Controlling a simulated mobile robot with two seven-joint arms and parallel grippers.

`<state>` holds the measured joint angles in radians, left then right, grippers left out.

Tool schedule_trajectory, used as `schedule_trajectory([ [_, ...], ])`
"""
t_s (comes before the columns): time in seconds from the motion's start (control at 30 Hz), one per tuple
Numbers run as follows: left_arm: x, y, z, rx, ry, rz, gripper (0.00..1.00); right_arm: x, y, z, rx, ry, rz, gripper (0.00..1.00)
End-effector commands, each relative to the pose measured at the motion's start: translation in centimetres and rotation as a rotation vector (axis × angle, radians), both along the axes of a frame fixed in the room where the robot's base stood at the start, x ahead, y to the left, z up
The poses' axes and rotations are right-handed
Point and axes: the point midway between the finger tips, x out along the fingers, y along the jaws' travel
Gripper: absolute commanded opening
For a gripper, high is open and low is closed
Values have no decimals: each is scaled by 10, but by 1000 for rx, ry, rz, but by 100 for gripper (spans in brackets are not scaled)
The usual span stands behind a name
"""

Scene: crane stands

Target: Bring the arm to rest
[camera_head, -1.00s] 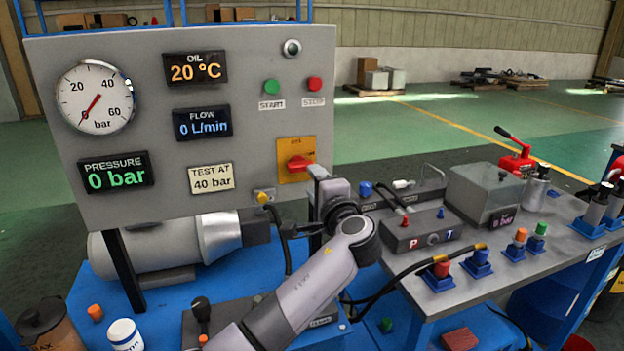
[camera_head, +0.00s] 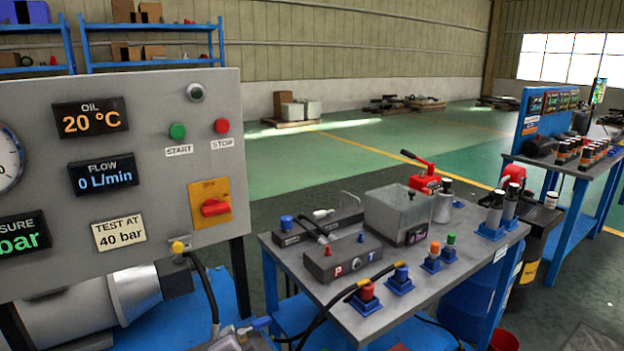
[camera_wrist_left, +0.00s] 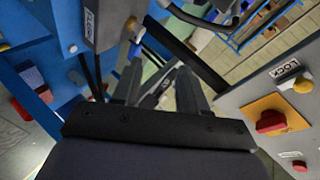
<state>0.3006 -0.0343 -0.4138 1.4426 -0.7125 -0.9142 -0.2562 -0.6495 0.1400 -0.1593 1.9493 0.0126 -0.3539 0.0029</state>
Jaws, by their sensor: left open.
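My left gripper (camera_wrist_left: 160,75) shows in the left wrist view with its two dark fingers apart and nothing clearly held between them. A blue-tipped part shows close to the left finger; I cannot tell whether they touch. In the wrist view, the grey panel with the red rotary switch (camera_wrist_left: 270,122) on its yellow plate is to the right of the fingers. The same red switch (camera_head: 215,207) is on the panel in the head view. My left gripper does not show clearly in the head view, and my right gripper is in neither view.
The grey test panel (camera_head: 150,85) stands at the left. A grey-topped bench (camera_head: 335,300) holds a pressure/tank block (camera_head: 342,259), a clear-sided box (camera_head: 398,212), hoses and several coloured couplings. A second blue bench (camera_head: 570,168) stands at right. Green floor behind is open.

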Motion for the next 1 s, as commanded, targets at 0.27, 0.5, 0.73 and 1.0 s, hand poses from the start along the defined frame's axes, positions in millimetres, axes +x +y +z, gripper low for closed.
schedule_trajectory([
  [0.27,-101,8,-88,-378,100,0,43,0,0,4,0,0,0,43],
  [0.5,-191,21,-119,-684,133,64,43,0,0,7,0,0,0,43],
  [0.73,-258,35,-118,-906,131,144,43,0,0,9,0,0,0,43],
  [1.0,-281,41,-113,-993,119,179,43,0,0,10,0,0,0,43],
])
